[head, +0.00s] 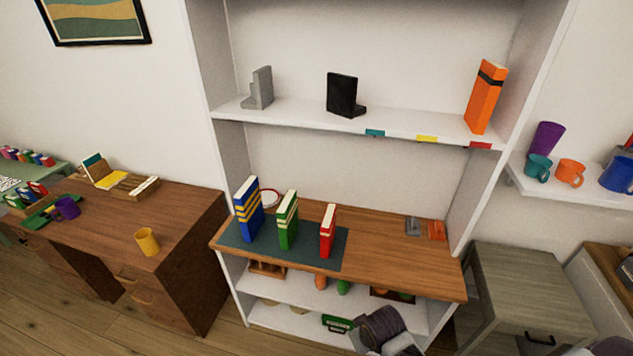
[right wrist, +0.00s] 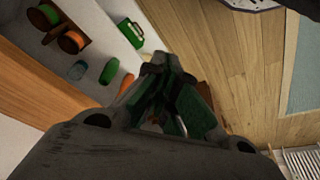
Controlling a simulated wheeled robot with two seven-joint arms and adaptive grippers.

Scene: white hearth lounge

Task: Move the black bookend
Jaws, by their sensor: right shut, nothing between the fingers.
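The black bookend (head: 343,95) stands upright on the white upper shelf (head: 300,120), near its middle. A grey bookend (head: 260,88) stands to its left, and a tall orange book with a black band (head: 485,97) stands at the right end. My right gripper (right wrist: 168,68) is shut and empty in the right wrist view, well away from the black bookend. Part of my arm shows at the bottom of the head view, low in front of the shelf unit. My left gripper is not in view.
Blue, green and red books (head: 287,220) stand on a dark mat on the wooden counter (head: 390,258). Teal, yellow and red tabs mark the upper shelf's front edge. The shelf is clear between black bookend and orange book. Mugs (head: 570,173) sit on a right-hand shelf.

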